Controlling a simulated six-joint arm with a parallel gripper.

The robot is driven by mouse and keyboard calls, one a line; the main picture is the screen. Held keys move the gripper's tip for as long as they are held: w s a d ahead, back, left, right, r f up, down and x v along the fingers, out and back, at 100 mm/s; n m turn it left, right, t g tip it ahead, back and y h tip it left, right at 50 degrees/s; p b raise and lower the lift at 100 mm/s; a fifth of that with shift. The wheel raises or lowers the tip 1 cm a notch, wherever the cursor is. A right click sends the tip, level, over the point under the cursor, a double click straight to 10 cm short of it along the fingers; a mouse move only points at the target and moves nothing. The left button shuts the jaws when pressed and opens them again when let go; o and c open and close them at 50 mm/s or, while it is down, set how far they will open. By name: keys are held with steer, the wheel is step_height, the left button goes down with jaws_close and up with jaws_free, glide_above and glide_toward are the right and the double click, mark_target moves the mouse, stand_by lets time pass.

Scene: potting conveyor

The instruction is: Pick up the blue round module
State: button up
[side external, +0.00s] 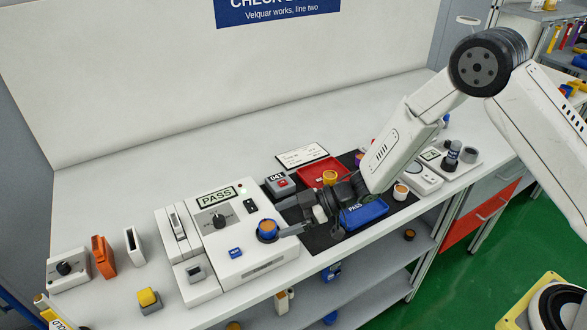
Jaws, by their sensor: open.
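The blue round module (267,229), with an orange top, sits upright on the right part of the white tester (243,262), whose display reads PASS. My gripper (284,231) reaches in from the right, low over the tester, with its fingers close to the module's right side. The fingers are open. I cannot tell from this angle whether a finger touches the module or passes behind it.
A blue PASS tray (364,215) and a red tray (308,171) lie on a dark mat right of the tester. A grey box marked 041 (278,184) stands behind. An orange holder (104,257) and a yellow button (148,298) are at left.

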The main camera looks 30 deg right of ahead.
mark_target(266, 227)
steer(key=shift+x, duration=2.6)
jaws_close()
steer(key=shift+r, duration=0.15)
steer(key=shift+r, duration=0.75)
steer(key=s+d+r, duration=0.3)
steer(key=s+r, duration=0.2)
steer(key=s, duration=0.1)
steer(key=s+d+r, duration=0.2)
steer(key=s+r, duration=0.4)
steer(key=shift+s+d, duration=0.4)
steer(key=shift+w+r, duration=0.1)
